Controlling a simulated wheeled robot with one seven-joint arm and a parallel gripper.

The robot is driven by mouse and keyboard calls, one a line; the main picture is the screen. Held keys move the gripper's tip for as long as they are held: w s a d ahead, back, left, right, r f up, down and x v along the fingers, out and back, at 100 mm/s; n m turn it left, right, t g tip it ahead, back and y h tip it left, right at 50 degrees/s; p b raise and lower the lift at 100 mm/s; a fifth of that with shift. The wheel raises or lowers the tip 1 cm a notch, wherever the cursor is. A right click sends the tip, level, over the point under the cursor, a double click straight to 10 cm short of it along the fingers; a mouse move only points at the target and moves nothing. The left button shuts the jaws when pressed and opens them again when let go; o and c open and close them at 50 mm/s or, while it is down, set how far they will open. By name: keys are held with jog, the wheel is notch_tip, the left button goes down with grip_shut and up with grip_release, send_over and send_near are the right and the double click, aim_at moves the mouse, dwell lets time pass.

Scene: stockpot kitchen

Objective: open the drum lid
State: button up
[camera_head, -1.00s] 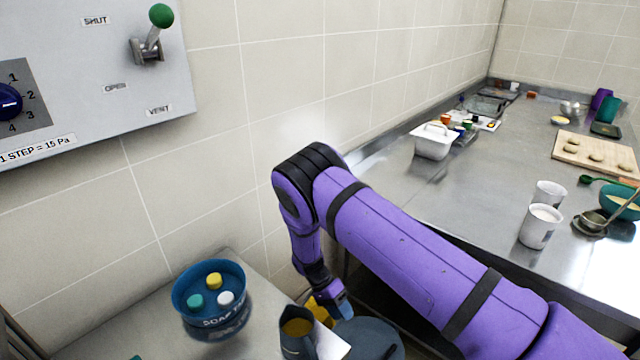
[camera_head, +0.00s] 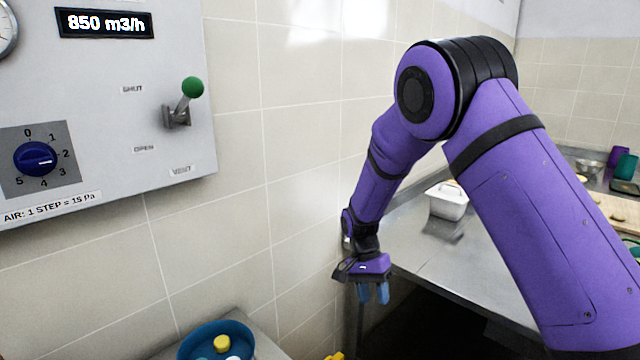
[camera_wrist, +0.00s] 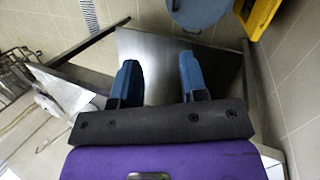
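A round blue-grey thing (camera_wrist: 200,12) shows at the top edge of the wrist view, cut off; it may be the drum or its lid, but I cannot tell. My gripper (camera_head: 375,292) hangs fingers down by the left end of the steel counter, in front of the tiled wall. In the wrist view its two blue fingers (camera_wrist: 160,78) are apart with nothing between them. The blue-grey thing lies beyond the fingertips, clear of them. No drum is visible in the head view now.
A wall panel (camera_head: 110,95) with a green-knobbed lever (camera_head: 190,90) and blue dial (camera_head: 35,158) is at left. A blue soap bowl (camera_head: 190,350) stands low. A yellow thing (camera_wrist: 258,15) sits beside the blue-grey one.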

jog(key=s+d+r+n+t+y, duration=0.1)
jog(key=s+d+r, duration=0.25)
jog(key=r, duration=0.45)
jog(key=s+d+r+n+t+y, duration=0.1)
jog(key=s+d+r+t, duration=0.2)
jog(key=r, duration=0.5)
jog(key=s+d+r+n+y, duration=0.1)
jog(key=s+d+r, duration=0.25)
jog(key=r, duration=0.45)
jog(key=s+d+r+n+t, duration=0.1)
jog(key=s+d+r, duration=0.1)
jog(key=s, duration=0.4)
jog(key=s+d+r+n+t, duration=0.1)
jog(key=s+d+r+t, duration=0.1)
jog(key=s, duration=0.5)
jog(key=s+d+r+n+t, duration=0.1)
jog(key=s+d+r+t, duration=0.1)
jog(key=s, duration=0.5)
jog(key=shift+s+d+r+n+h, duration=0.3)
jog(key=shift+d+r+n, duration=0.1)
jog(key=shift+d+r, duration=0.5)
